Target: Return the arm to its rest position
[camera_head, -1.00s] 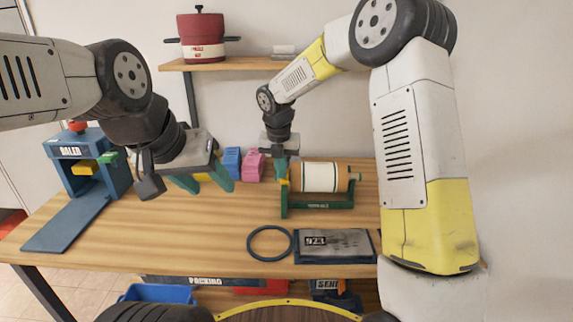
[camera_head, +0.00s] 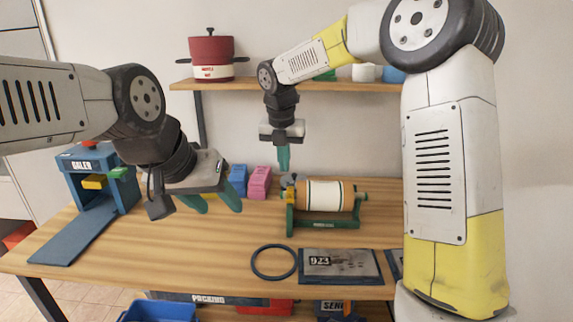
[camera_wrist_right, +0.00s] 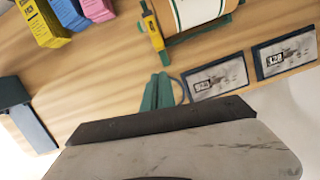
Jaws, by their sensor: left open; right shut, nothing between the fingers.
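My right arm reaches in from the right, and its gripper (camera_head: 283,158) points down above the back of the table, over the left end of the roll holder. Its green fingers are together and empty; they also show in the right wrist view (camera_wrist_right: 158,92). It is apart from the roll holder (camera_head: 325,223), a green stand bearing a white and orange roll (camera_head: 325,195). My left gripper (camera_head: 215,203) hangs above the left middle of the table, its green fingers apart with nothing between them.
The wooden table (camera_head: 200,255) holds a blue baler (camera_head: 95,185) at left, blue blocks (camera_head: 237,180) and pink blocks (camera_head: 259,182), a dark ring (camera_head: 273,262) and a plate marked 923 (camera_head: 340,266). A shelf (camera_head: 340,86) with a red pot (camera_head: 211,55) hangs behind.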

